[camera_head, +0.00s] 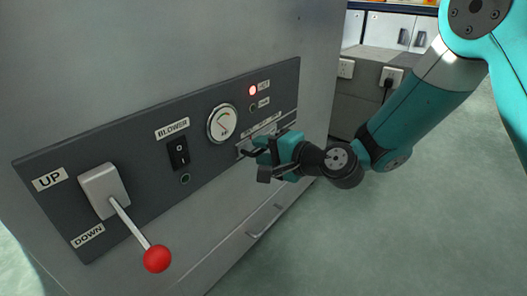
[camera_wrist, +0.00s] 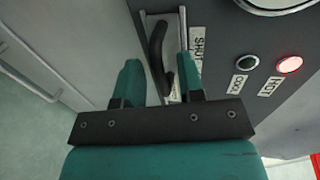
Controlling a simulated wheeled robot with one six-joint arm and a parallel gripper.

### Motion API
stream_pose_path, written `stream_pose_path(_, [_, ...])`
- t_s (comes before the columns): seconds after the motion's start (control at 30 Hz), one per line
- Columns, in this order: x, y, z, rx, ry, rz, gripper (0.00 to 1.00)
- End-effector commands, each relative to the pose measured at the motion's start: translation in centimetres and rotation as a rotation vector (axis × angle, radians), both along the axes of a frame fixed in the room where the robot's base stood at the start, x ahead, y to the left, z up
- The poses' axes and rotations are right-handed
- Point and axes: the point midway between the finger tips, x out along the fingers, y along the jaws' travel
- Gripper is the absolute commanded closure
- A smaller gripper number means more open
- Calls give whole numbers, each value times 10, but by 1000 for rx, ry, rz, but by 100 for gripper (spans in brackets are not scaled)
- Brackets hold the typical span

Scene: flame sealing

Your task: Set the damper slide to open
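The damper slide's curved black handle (camera_wrist: 157,45) shows in the wrist view beside a pale metal track (camera_wrist: 183,25) and next to the label SHUT (camera_wrist: 196,45). My gripper (camera_wrist: 158,68) has its two teal fingers apart, with the handle between them and nearer the right finger. I cannot tell whether that finger touches it. In the head view my gripper (camera_head: 257,152) is at the panel's lower right, in front of the slide's track (camera_head: 263,131), and hides part of it. The other end of the track is hard to read.
The dark panel (camera_head: 140,130) also carries a lever with a red ball (camera_head: 157,258), a BLOWER switch (camera_head: 178,153) and a round gauge (camera_head: 222,123). A red HOT lamp (camera_head: 253,90) is lit. A drawer handle (camera_head: 265,221) sticks out below. Floor at right is clear.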

Motion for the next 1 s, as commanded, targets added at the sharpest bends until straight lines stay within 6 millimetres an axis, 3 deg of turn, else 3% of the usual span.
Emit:
stream_pose_path(0.33, [3,3,-1,0,1,0,65])
stream_pose_path(0.5, [3,3,-1,0,1,0,100])
stream_pose_path(0.77, [8,-1,-1,0,2,-3,100])
stream_pose_path(1.0, [53,-36,2,-1,2,-7,100])
